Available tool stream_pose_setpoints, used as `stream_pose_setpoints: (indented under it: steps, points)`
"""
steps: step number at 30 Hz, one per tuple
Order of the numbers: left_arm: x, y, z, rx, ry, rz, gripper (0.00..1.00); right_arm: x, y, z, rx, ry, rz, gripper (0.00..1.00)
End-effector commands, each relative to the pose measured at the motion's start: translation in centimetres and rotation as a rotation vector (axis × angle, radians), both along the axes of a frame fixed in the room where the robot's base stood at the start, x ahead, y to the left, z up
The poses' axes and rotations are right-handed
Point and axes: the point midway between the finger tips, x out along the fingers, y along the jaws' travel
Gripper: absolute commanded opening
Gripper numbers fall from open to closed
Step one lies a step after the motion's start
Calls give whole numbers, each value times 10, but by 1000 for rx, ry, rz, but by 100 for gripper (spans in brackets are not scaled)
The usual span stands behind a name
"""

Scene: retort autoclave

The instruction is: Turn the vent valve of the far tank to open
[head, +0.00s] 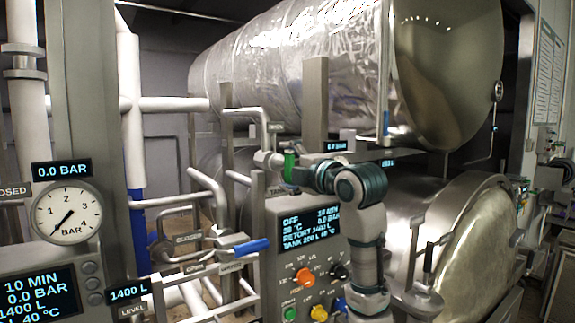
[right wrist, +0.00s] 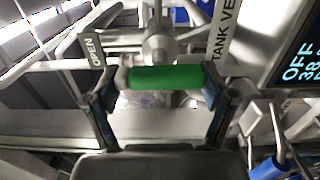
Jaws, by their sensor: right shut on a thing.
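The vent valve's green handle (head: 290,163) shows in the head view on the pipework below the large silver tank (head: 300,62). My right gripper (head: 300,174) is at the handle, its arm rising from below. In the right wrist view the green handle (right wrist: 165,77) lies crosswise between the two fingers of my right gripper (right wrist: 162,88), one finger at each end. A plate reading OPEN (right wrist: 94,49) is left of the handle, and a partly cut-off plate reading TANK VE (right wrist: 224,35) is right of it. My left gripper is not in view.
A blue-handled valve (head: 250,246) stands left of the control panel (head: 310,228) among white pipes. A round gauge (head: 67,212) at the left reads near zero. A rounded metal vessel end (head: 480,250) is at the right. Pipes and posts crowd the handle.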

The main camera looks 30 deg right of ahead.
Motion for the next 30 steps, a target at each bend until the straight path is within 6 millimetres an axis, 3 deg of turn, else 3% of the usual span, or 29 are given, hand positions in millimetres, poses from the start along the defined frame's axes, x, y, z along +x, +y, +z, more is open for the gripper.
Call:
stream_pose_setpoints:
  steps: [12,13,15,25,30]
  points:
    - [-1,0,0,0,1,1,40,4,1,-7,-11,17,1,48]
    - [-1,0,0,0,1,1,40,4,1,-7,-11,17,1,85]
    - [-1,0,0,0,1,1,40,4,1,-7,-11,17,1,100]
    - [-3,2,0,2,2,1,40,-2,0,-3,-9,6,0,100]
    - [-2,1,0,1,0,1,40,-25,-3,-2,-9,3,0,100]
